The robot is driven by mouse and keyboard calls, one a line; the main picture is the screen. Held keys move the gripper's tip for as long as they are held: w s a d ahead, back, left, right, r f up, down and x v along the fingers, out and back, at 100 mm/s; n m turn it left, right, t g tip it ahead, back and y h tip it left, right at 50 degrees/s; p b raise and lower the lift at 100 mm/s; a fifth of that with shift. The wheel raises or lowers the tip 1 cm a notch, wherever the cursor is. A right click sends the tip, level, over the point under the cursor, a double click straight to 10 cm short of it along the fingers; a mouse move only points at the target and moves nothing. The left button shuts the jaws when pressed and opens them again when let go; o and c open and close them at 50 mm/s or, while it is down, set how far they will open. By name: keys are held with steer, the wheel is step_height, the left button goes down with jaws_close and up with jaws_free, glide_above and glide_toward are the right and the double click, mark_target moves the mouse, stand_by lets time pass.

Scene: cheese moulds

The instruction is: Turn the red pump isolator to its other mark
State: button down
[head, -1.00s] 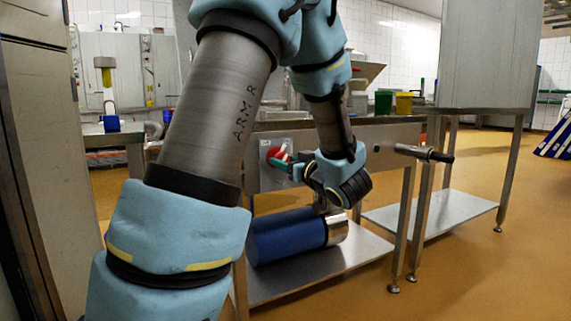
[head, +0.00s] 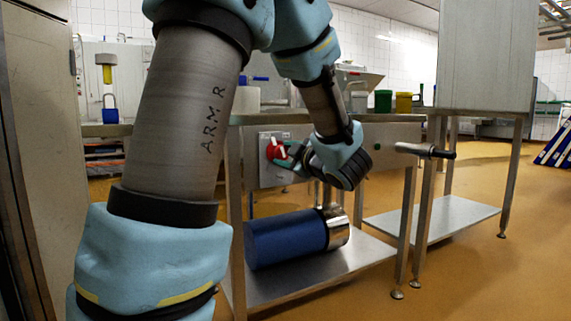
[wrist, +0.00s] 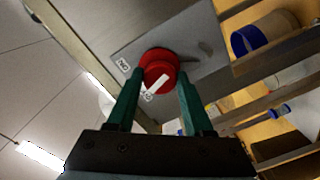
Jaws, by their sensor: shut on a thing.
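The red pump isolator (head: 277,148) is a round red knob on a grey plate (head: 262,176) on the bench's front. In the wrist view the knob (wrist: 152,58) has a white bar (wrist: 159,84) across its handle. The bar points toward a small white label at the plate's lower edge (wrist: 146,97); its lettering is partly unreadable. Another label, seemingly "ON" (wrist: 124,65), sits to the left. My gripper (wrist: 161,78) has its two green fingers on either side of the handle and is shut on it. In the head view my gripper (head: 284,156) partly covers the knob.
A blue cylinder with a metal end (head: 287,238) lies on the bench's lower shelf. A dark-gripped handle (head: 425,151) sticks out right of my wrist. Green (head: 383,101) and yellow (head: 404,102) containers stand behind.

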steer(key=n+b, duration=0.4)
steer(key=shift+a+f+n, duration=0.1)
steer(key=shift+f+n, duration=0.05)
steer(key=shift+n, duration=0.25)
steer(key=shift+h, duration=0.3)
steer(key=shift+c, duration=1.5)
jaws_free()
steer(key=shift+s+d+r, duration=0.2)
steer(key=shift+s+d, duration=0.1)
steer(key=shift+s, duration=0.05)
steer(key=p+v, duration=0.3)
steer(key=v, duration=0.7)
steer(key=shift+f, duration=0.15)
steer(key=shift+a, duration=0.1)
